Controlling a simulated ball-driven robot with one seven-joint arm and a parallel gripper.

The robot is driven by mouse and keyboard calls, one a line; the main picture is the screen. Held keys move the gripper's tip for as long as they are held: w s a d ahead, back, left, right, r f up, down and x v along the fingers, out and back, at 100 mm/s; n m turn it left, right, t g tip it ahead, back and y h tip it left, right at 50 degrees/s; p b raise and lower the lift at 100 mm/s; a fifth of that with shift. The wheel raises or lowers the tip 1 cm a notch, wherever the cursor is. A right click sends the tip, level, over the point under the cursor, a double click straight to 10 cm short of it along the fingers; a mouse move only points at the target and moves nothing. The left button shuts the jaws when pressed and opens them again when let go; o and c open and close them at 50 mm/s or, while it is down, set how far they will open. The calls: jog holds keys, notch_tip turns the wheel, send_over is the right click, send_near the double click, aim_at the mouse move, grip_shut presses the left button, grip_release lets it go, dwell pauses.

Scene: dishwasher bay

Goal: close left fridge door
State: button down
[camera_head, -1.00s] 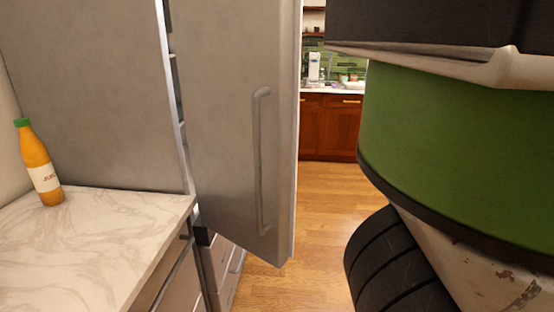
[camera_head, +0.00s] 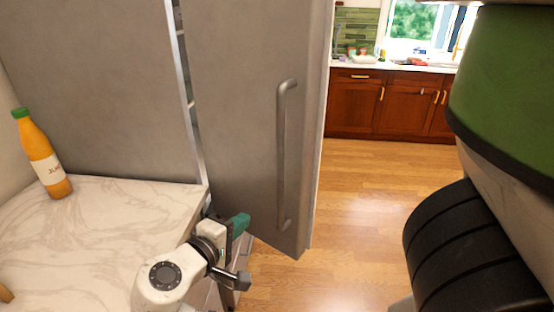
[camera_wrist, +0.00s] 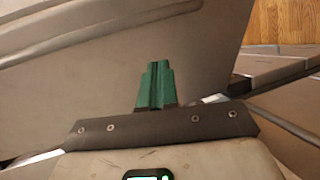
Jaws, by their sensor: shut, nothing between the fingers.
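The left fridge door (camera_head: 250,120) is a tall grey metal panel with a vertical bar handle (camera_head: 283,155). It stands ajar, with a narrow gap along its left edge beside the grey fridge side (camera_head: 100,90). My gripper (camera_head: 240,222) is low in front of the door, left of the handle's lower end. In the wrist view its green fingers (camera_wrist: 156,86) are together and empty, pointing towards a grey panel (camera_wrist: 150,45). I cannot tell whether the fingers touch the door.
A marble counter (camera_head: 110,225) with an orange juice bottle (camera_head: 42,155) is at the left. Drawers lie below, near my arm. Wooden floor (camera_head: 350,200) is clear right of the door. Brown cabinets (camera_head: 370,105) stand at the back.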

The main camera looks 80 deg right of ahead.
notch_tip(320, 180, up, 8)
jog(key=a+m+g+h, duration=0.1)
jog(key=m+g+h, duration=0.1)
jog(key=g, duration=0.1)
jog(key=p, duration=0.4)
send_near(274, 166)
jog(key=s+d+r, duration=0.3)
jog(key=s+d, duration=0.1)
jog(key=shift+s+d+f, duration=0.15)
jog(key=shift+d, duration=0.2)
jog(key=shift+s+d+f, duration=0.15)
jog(key=shift+d, duration=0.2)
jog(key=shift+d, duration=0.1)
